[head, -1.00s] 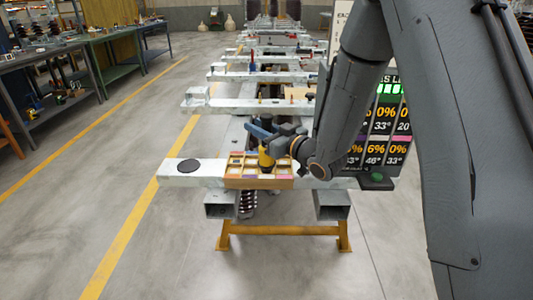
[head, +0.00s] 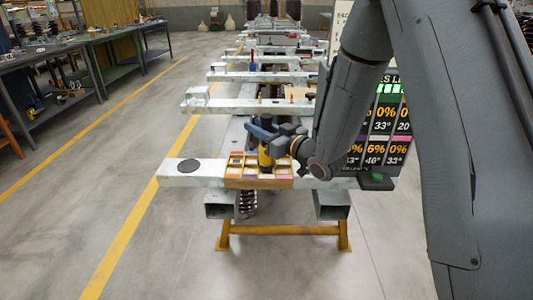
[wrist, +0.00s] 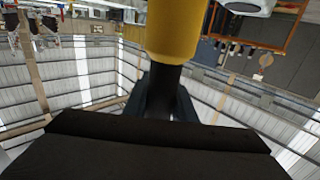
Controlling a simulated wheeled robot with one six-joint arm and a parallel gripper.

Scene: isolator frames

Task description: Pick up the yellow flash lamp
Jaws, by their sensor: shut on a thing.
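The yellow flash lamp (head: 265,159) has a yellow body and a dark section. It stands about upright at the wooden compartment tray (head: 258,183) in the head view. I cannot tell whether its lower end is inside a compartment or just above it. My gripper (head: 262,131) is at its upper end and is shut on it. In the wrist view, the lamp's yellow body (wrist: 176,28) fills the top centre, and its black section runs down between my fingers (wrist: 165,95). The wide dark gripper body hides the bottom of that view.
The tray sits on a pale metal beam (head: 205,181) with a black disc (head: 189,166) at left. A yellow trestle (head: 285,230) stands below. A display panel (head: 383,125) is close on the right. More beams recede behind.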

